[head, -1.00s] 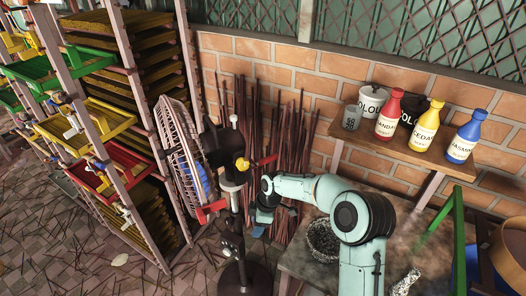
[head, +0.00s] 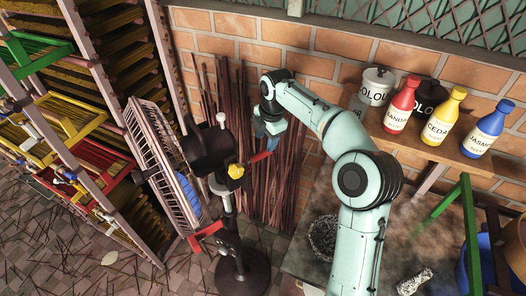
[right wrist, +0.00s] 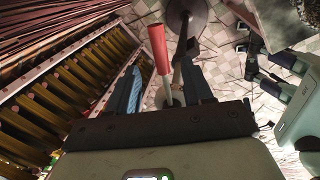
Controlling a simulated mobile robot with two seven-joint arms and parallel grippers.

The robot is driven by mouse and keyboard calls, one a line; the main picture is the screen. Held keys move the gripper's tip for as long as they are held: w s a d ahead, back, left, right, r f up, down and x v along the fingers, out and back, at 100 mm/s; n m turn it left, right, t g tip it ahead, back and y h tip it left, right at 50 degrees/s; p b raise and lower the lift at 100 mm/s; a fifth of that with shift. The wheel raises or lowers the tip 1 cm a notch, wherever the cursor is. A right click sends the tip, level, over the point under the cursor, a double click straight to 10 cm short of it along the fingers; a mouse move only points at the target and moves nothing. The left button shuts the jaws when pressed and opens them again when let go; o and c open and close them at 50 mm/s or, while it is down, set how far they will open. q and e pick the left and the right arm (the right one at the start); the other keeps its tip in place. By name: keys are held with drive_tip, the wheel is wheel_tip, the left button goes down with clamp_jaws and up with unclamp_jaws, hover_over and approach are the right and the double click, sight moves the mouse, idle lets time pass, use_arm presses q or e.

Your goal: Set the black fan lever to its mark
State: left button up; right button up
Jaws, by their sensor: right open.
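The standing fan has a black motor housing (head: 207,150), a white knob (head: 221,118), a yellow knob (head: 236,171) and a red-tipped lever (head: 260,157). I cannot single out a black lever against the black housing. My right gripper (head: 270,135) is open on the fan's right side, close to the red-tipped lever. In the right wrist view a red handle (right wrist: 158,48) stands between the open fingers of my right gripper (right wrist: 160,90); touching or apart cannot be told. Dark finger-like parts at the right edge (right wrist: 255,62) may be my left gripper.
The fan's grille (head: 165,165) faces racks (head: 65,120) of coloured trays at left. Reddish sticks (head: 280,185) lean on the brick wall behind.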

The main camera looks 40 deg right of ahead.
sight(263, 153)
drive_tip(key=f, duration=0.2)
drive_tip(key=w+f, duration=0.1)
drive_tip(key=f, duration=0.4)
drive_tip(key=shift+w+b, duration=0.25)
drive_tip(key=shift+b, duration=0.05)
clamp_jaws()
